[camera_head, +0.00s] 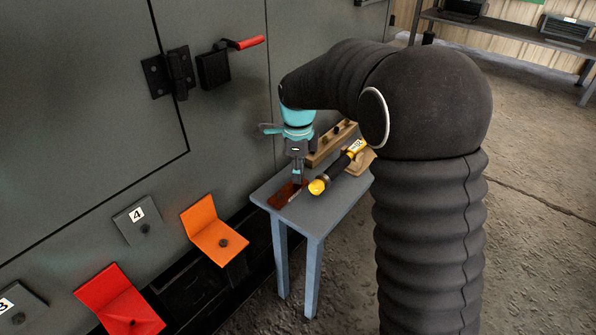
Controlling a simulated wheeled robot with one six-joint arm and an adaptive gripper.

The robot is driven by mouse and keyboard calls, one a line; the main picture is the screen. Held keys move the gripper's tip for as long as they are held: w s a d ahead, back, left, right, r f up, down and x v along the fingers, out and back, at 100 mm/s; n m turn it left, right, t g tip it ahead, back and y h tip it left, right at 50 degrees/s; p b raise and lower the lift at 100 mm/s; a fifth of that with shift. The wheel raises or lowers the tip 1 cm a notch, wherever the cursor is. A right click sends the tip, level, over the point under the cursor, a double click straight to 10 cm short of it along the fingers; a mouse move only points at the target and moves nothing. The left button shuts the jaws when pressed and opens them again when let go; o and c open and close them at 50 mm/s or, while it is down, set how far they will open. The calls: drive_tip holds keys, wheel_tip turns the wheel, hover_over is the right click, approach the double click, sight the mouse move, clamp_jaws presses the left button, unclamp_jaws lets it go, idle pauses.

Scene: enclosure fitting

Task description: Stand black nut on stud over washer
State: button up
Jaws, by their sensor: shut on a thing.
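My gripper (297,180) points down over the blue-grey table, at a small red-brown tray (280,199). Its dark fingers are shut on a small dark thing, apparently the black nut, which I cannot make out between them. Dark studs or knobs show on the orange bracket (208,224), the red bracket (108,292), plate 4 (127,216) and plate 3 (30,300). They are small, and I cannot tell a washer on any of them.
The table (328,208) also bears a yellow-black torch-like tool (340,168) and a wooden block with dark pegs (322,150). A grey cabinet wall (80,140) with a red-handled latch (235,45) stands at left. Open floor (535,230) lies at right.

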drive_tip(key=o, duration=0.8)
